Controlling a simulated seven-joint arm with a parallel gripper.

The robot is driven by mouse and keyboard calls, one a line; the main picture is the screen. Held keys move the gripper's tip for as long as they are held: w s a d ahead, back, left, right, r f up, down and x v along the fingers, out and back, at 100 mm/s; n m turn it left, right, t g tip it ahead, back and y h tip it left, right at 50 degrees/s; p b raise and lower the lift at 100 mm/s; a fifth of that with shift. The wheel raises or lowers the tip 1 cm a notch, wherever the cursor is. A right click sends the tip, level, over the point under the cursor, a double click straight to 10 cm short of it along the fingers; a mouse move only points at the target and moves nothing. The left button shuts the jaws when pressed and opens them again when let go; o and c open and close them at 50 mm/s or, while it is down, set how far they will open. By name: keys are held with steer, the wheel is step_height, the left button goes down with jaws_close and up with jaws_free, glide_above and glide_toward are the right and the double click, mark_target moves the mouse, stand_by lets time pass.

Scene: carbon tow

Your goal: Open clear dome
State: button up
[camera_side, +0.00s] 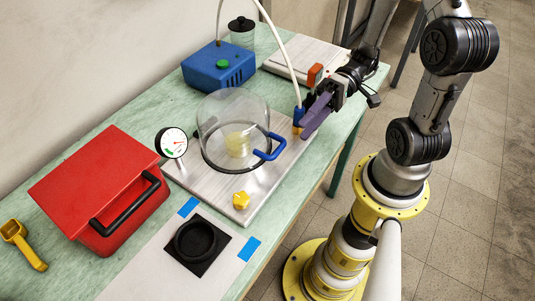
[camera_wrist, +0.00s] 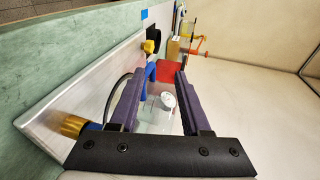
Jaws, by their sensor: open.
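The clear dome (camera_side: 232,108) sits closed on a pale grey board (camera_side: 262,192), its dark rim down on the surface. A pale yellow object (camera_side: 238,141) shows inside it. The dome's blue handle (camera_side: 274,150) sticks out at its front right; it also shows in the wrist view (camera_wrist: 151,71), near the fingertips. My gripper (camera_side: 305,130) has purple fingers and is to the right of the handle, apart from it. In the wrist view, my gripper (camera_wrist: 161,74) is open with nothing held; the dome is only faintly visible between the fingers.
A white hose (camera_side: 283,52) runs to a blue and brass fitting (camera_side: 298,118) close beside my gripper. A gauge (camera_side: 171,142) stands left of the dome and a yellow knob (camera_side: 241,200) in front. A blue box (camera_side: 218,66) is behind; a red case (camera_side: 100,185) is left.

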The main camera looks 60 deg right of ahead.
mark_target(273, 154)
steer(key=f+m+t, duration=0.1)
steer(key=d+m+t, duration=0.1)
steer(key=d+f+m+t, duration=0.1)
steer(key=m, duration=0.1)
steer(key=shift+s+f+y, duration=0.25)
steer(key=shift+f+y, duration=0.1)
steer(key=shift+y, duration=0.05)
steer(key=shift+s+d+f+m+t, duration=0.1)
steer(key=shift+d+f+m+t, duration=0.1)
steer(key=shift+d+m+t, duration=0.35)
steer(key=x, duration=1.3)
steer(key=shift+a, duration=0.4)
steer(key=c, duration=0.6)
steer(key=shift+f, duration=0.1)
jaws_close()
